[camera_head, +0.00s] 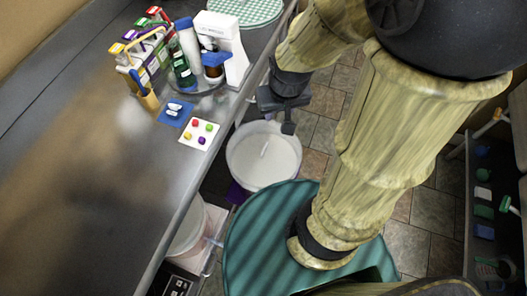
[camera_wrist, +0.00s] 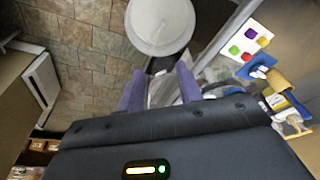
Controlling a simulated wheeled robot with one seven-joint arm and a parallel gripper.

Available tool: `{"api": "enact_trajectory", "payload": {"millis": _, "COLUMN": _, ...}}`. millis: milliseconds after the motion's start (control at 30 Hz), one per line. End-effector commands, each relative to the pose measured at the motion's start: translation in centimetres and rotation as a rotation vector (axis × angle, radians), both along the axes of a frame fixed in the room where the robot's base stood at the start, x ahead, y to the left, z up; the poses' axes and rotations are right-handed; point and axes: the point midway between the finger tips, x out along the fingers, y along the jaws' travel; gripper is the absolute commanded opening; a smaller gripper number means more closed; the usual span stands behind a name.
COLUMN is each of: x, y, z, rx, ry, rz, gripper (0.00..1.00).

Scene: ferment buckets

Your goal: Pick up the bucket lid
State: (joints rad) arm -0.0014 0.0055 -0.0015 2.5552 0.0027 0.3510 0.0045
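The bucket lid (camera_head: 262,160) is a round white disc with a raised rim and a thin pale handle across its middle. It appears to sit on top of a bucket on the floor beside the counter. In the wrist view the lid (camera_wrist: 160,25) is at the top centre, beyond the fingertips, cut by the frame's top edge. My gripper (camera_head: 280,117) is over the lid's far edge in the head view; I cannot tell its exact height. In the wrist view my gripper (camera_wrist: 159,72) has two purple-grey fingers spread apart, with nothing held between them.
A long dark counter (camera_head: 90,190) runs along the left, with a coloured-dot card (camera_head: 199,134), bottles and a white machine (camera_head: 225,45). Another pale bucket (camera_head: 187,230) stands partly under the counter. Tiled floor (camera_head: 400,245) is open to the right; a shelf stands at far right.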

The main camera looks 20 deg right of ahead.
Motion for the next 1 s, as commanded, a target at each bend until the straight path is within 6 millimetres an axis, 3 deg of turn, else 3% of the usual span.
{"api": "enact_trajectory", "payload": {"millis": 167, "x": 2.1, "y": -0.2, "z": -3.4, "rx": 0.024, "ry": 0.035, "rz": -0.078, "gripper": 0.35}}
{"api": "enact_trajectory", "payload": {"millis": 267, "x": 4.2, "y": -0.1, "z": -6.7, "rx": 0.045, "ry": 0.068, "rz": -0.157, "gripper": 0.35}}
{"api": "enact_trajectory", "payload": {"millis": 600, "x": 11.6, "y": 0.3, "z": -21.1, "rx": 0.076, "ry": 0.19, "rz": -0.485, "gripper": 0.35}}
{"api": "enact_trajectory", "payload": {"millis": 700, "x": 13.0, "y": 0.2, "z": -24.3, "rx": 0.074, "ry": 0.21, "rz": -0.56, "gripper": 0.35}}
{"api": "enact_trajectory", "payload": {"millis": 833, "x": 13.9, "y": 0.2, "z": -26.2, "rx": 0.072, "ry": 0.221, "rz": -0.611, "gripper": 0.35}}
{"api": "enact_trajectory", "payload": {"millis": 1000, "x": 14.0, "y": 0.1, "z": -26.2, "rx": 0.071, "ry": 0.223, "rz": -0.622, "gripper": 0.35}}
